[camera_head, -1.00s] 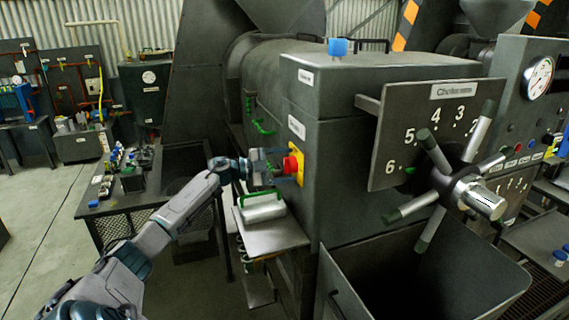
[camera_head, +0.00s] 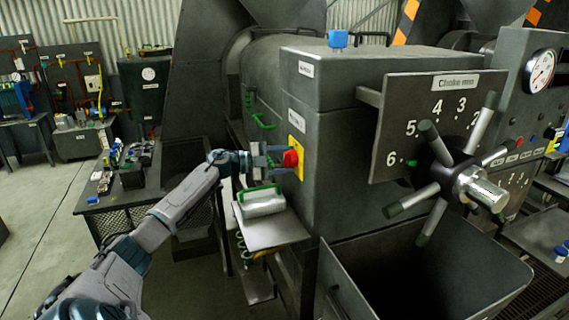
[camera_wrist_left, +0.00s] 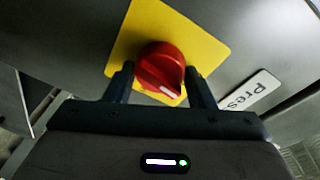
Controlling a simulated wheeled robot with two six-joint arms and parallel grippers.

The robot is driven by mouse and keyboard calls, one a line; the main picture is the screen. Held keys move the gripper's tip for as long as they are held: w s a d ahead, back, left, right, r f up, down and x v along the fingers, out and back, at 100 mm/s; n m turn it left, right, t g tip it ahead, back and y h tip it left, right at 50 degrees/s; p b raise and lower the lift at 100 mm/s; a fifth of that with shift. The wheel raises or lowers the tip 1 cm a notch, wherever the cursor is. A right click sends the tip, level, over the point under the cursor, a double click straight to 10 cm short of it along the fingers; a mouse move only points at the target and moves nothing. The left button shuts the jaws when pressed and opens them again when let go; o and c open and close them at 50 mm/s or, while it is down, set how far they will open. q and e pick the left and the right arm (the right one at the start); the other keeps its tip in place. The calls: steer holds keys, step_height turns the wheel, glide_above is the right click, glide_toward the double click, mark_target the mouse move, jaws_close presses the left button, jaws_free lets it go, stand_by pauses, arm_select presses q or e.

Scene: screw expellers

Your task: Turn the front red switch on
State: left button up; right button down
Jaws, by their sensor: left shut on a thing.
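The front red switch (camera_head: 290,158) is a red rotary knob on a yellow plate (camera_head: 298,147) on the side of the dark grey press. In the left wrist view the knob (camera_wrist_left: 160,68) has a white mark at its lower right, on the yellow plate (camera_wrist_left: 208,38). My left gripper (camera_head: 278,159) is at the knob, with one finger on each side of it. In the left wrist view the gripper (camera_wrist_left: 160,85) is closed around the knob. The exact contact on the far sides is hidden. My right gripper is not in view.
A small shelf (camera_head: 265,230) with a silver box with a green handle (camera_head: 262,200) lies just below my left gripper. The choke handwheel (camera_head: 455,180) and an open hopper (camera_head: 420,275) stand to the right. A bench (camera_head: 145,195) stands behind my left arm.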

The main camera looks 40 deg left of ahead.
arm_select(q)
steer(key=m+b, duration=0.3)
steer(key=m, duration=0.1)
steer(key=shift+f+y+b, duration=0.15)
steer(key=shift+y+b, duration=0.15)
steer(key=shift+y, duration=0.1)
steer(key=m+b, duration=0.4)
steer(key=m, duration=0.1)
steer(key=shift+y, duration=0.4)
steer(key=shift+m+y+b, duration=0.3)
steer(key=shift+m+b, duration=0.6)
steer(key=shift+m, duration=0.3)
steer(key=shift+m+b, duration=0.5)
steer(key=shift+m, duration=0.2)
steer(key=shift+d+m+y+b, duration=0.1)
steer(key=shift+m+y+b, duration=0.2)
steer(key=shift+m+b, duration=0.4)
steer(key=shift+m, duration=0.3)
steer(key=o, duration=0.9)
steer(key=shift+s, duration=0.1)
